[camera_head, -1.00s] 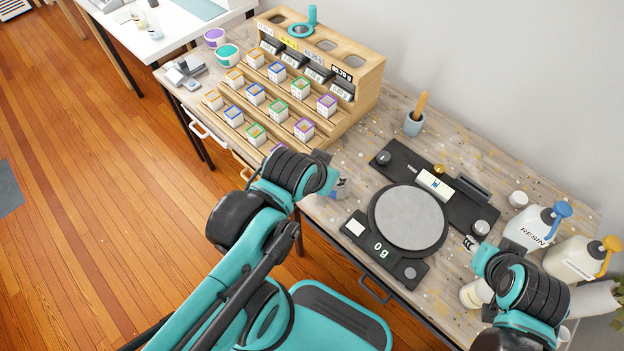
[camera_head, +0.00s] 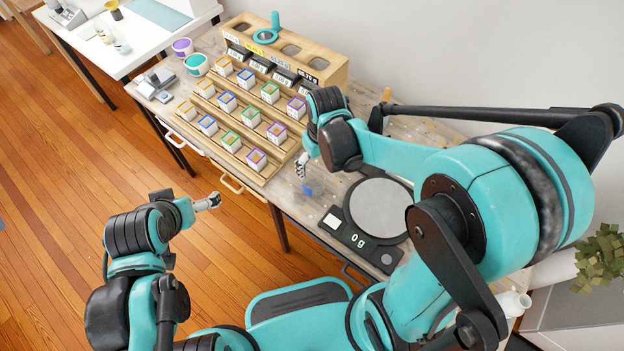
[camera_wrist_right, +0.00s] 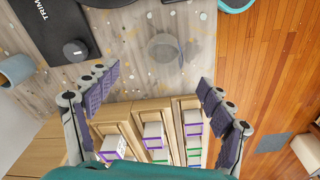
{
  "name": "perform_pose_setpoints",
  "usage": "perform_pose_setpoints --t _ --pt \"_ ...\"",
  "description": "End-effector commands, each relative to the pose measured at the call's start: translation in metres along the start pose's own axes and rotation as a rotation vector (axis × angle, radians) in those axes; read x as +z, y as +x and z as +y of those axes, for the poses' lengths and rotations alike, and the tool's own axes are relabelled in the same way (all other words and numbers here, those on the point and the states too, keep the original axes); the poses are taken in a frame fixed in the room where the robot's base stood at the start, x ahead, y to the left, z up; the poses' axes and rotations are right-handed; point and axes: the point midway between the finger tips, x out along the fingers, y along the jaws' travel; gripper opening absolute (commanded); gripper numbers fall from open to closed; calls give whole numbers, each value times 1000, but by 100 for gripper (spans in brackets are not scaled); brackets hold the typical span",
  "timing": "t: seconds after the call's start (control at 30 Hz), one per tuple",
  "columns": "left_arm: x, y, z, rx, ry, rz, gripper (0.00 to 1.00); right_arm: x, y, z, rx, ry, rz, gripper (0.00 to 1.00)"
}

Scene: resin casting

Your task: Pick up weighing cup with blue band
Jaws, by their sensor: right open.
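The weighing cup (camera_head: 314,187) is a small translucent cup with a bluish tint, standing on the bench left of the scale. My right gripper (camera_head: 301,166) is beside and above the cup in the head view. In the wrist view the right gripper (camera_wrist_right: 159,82) has its fingers spread wide with nothing between them; the cup lies beyond the fingertips. My left gripper (camera_head: 208,202) is over the floor, left of the bench, away from the cup; its jaw state is unclear.
The black scale (camera_head: 379,207) reads 0 g, right of the cup. A stepped wooden rack (camera_head: 232,125) with several colour-rimmed boxes stands left of the cup. Purple and teal tubs (camera_head: 197,65) stand farther back. My right arm hides much of the bench's right side.

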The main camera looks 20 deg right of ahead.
Motion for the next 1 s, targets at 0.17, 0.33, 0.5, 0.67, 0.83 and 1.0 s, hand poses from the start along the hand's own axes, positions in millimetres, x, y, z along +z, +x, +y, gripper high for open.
perform_pose_setpoints --t 0.17,0.33,0.5,0.67,0.83,1.0 --pt "-4 -6 0 0 0 0 100 -7 18 -4 -14 -36 -69 82" --pt "0 -1 0 0 0 0 100 -7 37 -5 -18 -44 -84 82" --pt "4 6 0 0 0 0 100 -7 54 -6 -17 -44 -83 82" --pt "11 16 0 0 0 0 100 -11 74 -8 -17 -44 -83 82" --pt "19 26 0 0 0 0 100 -12 99 -9 -17 -43 -82 82" --pt "19 26 0 0 0 0 100 -12 102 -9 -17 -43 -82 82"
